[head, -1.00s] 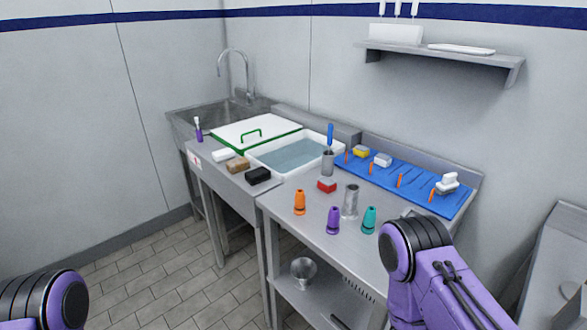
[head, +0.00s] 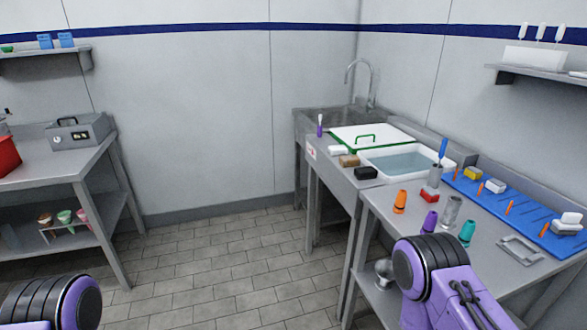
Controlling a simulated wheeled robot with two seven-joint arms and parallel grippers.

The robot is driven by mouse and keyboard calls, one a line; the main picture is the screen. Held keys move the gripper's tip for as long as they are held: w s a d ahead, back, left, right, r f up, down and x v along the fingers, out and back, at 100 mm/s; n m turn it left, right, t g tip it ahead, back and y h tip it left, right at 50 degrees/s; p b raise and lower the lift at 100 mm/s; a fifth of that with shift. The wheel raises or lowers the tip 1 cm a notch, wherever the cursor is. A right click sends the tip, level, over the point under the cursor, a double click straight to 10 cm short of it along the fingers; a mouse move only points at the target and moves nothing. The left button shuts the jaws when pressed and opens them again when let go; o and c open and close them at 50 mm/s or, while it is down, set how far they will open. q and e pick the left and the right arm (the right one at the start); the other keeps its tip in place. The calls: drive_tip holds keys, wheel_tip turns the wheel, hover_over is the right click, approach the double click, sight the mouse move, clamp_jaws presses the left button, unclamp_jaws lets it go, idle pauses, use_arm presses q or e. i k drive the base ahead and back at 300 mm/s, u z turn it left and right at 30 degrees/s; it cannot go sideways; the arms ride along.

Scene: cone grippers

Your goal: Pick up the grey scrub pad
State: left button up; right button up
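I cannot single out the grey scrub pad with certainty. Pale grey-and-white blocks lie on the blue mat (head: 530,222) at the right: one small block (head: 496,186) near the middle and a white-topped one (head: 568,222) at the right end. A yellow-and-grey block (head: 473,173) lies at the mat's far end. Orange pegs stand among them. Only purple and black parts of my arms show, at the bottom left and bottom right. Neither gripper shows.
Orange (head: 400,201), purple (head: 429,222) and teal (head: 466,233) cones stand on the right table, with a metal cylinder (head: 450,211). A second table (head: 86,160) stands left; open floor lies between.

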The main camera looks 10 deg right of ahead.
sight(350, 160)
drive_tip(key=u, duration=0.75)
drive_tip(key=i, duration=1.1)
drive_tip(key=z, duration=0.55)
